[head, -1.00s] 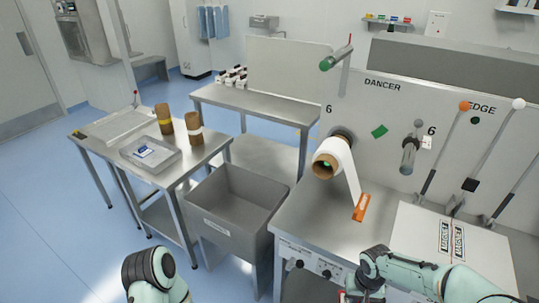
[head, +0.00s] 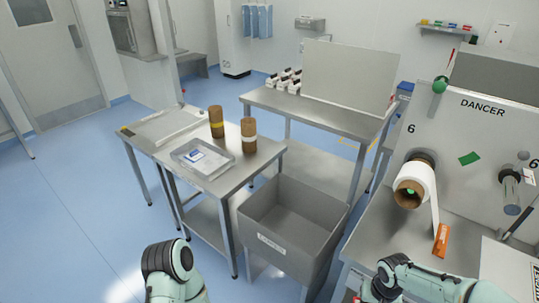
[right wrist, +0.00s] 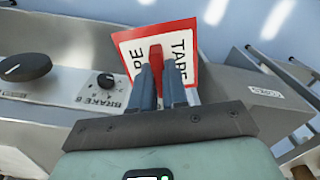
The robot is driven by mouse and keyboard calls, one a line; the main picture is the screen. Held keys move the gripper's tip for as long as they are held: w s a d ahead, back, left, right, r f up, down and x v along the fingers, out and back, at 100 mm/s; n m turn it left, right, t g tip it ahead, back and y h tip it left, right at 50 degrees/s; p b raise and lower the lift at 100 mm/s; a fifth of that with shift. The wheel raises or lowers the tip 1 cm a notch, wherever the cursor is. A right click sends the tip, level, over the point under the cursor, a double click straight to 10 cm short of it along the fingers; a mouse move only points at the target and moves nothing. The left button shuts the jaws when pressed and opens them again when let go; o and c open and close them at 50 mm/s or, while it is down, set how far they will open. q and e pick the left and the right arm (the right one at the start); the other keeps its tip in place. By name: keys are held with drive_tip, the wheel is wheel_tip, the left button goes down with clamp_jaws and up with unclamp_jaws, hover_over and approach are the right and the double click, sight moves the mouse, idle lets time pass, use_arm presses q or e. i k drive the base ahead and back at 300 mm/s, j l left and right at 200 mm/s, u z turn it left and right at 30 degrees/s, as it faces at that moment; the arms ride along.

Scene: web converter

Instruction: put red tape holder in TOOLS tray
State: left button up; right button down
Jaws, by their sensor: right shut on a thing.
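In the right wrist view, the red tape holder (right wrist: 155,52) is a red-bordered white card lettered TAPE with a red grip. My right gripper (right wrist: 162,78) is shut on that grip and holds the card out over the floor beside the machine. In the head view, my right arm enters at the bottom right, with its gripper mostly cut off. My left arm shows at the bottom, but its gripper is out of frame. A shallow grey tray (head: 222,173) with papers inside is on the left steel table. A flatter tray (head: 168,126) lies behind it. No TOOLS label is readable.
Two brown rolls (head: 216,122) (head: 248,134) stand on the left table (head: 262,150). A deep grey bin (head: 262,222) stands between that table and the machine bench (head: 365,232). A paper roll (head: 424,180) hangs on the machine. Blue floor (head: 60,210) is open at left.

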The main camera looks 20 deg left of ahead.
sight(211, 166)
drive_tip(key=i+j, duration=0.15)
drive_tip(key=j, duration=0.3)
drive_tip(key=i+j, duration=0.15)
drive_tip(key=j, duration=0.35)
drive_tip(key=i+j+u, duration=0.1)
drive_tip(key=j, duration=0.35)
drive_tip(key=i+j, duration=0.25)
drive_tip(key=j, duration=0.2)
drive_tip(key=i+j, duration=0.15)
drive_tip(key=j, duration=0.3)
drive_tip(key=i+j+u, duration=0.1)
drive_tip(key=j, duration=0.35)
drive_tip(key=i+j, duration=0.25)
drive_tip(key=j, duration=0.2)
drive_tip(key=i+j, duration=0.2)
drive_tip(key=j, duration=0.2)
drive_tip(key=i+l+u, duration=0.15)
drive_tip(key=i, duration=0.6)
